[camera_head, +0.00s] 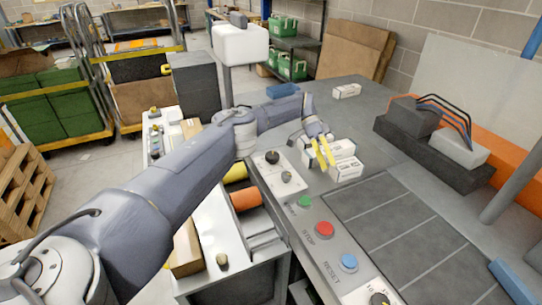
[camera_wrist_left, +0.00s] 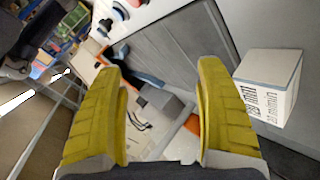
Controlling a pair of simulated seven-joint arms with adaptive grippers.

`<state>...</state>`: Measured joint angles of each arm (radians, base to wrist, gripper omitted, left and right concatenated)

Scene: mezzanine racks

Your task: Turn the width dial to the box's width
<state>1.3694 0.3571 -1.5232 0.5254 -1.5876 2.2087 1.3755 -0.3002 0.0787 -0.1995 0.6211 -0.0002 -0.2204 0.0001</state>
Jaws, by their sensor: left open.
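My left gripper (camera_head: 322,150) reaches over the bench from the left. Its two yellow fingers are apart and empty, as the left wrist view (camera_wrist_left: 160,70) also shows. A white panel near the bench's left edge carries a black knob (camera_head: 272,156) and a second dark knob (camera_head: 287,176), both left of the fingers. Which is the width dial I cannot tell; markings are too small. White boxes (camera_head: 347,170) lie beside and behind the fingers. In the left wrist view, one white box with printed labels (camera_wrist_left: 268,88) lies right of the right finger. My right gripper is not in view.
A green button (camera_head: 305,201), red button (camera_head: 325,229) and blue button (camera_head: 348,262) line the bench's near edge. A dark block with cables (camera_head: 415,118) stands at right. Another small white box (camera_head: 347,91) lies farther back. The grey panelled surface (camera_head: 400,225) is clear.

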